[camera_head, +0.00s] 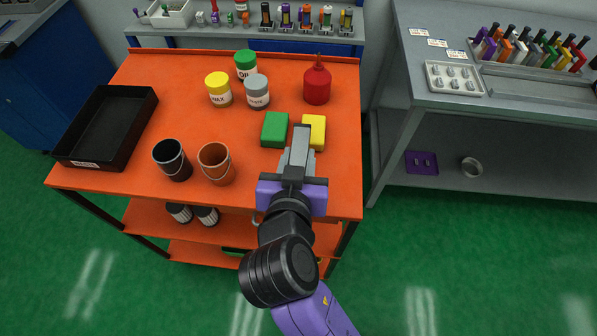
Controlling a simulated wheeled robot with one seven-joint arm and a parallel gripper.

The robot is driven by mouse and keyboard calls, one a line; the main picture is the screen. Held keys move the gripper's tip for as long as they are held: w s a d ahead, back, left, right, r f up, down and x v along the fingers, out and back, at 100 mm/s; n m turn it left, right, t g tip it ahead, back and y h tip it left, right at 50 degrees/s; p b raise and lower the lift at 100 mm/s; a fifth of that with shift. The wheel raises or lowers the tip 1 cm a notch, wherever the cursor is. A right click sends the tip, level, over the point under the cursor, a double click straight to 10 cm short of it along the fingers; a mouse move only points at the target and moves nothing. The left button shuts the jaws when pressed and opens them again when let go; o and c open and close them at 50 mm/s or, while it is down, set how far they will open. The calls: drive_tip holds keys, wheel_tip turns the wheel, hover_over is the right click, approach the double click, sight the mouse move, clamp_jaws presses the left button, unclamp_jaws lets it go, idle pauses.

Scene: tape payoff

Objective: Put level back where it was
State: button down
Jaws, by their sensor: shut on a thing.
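My gripper (298,160) is above the right part of the orange cart top (240,135), pointing away from me. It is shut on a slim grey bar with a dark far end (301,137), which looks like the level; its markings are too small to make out. The bar reaches between a green block (274,128) on its left and a yellow block (314,131) on its right. My gripper hides part of the cart top below. I cannot tell whether the bar touches the cart or either block.
A black tray (149,112), dark bucket (173,162), orange bucket (216,165), several lidded jars (257,93) and a red oil can (317,84) stand on the cart. A grey bench (416,108) with a tool rack (528,55) is at right. Green floor between is clear.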

drive_tip(key=shift+f, duration=2.75)
drive_tip(key=shift+f+b, duration=0.2)
drive_tip(key=shift+b, duration=0.1)
drive_tip(key=c, duration=1)
unclamp_jaws()
drive_tip(key=shift+c, duration=0.2)
drive_tip(key=shift+r, duration=0.15)
drive_tip(key=v, duration=1.2)
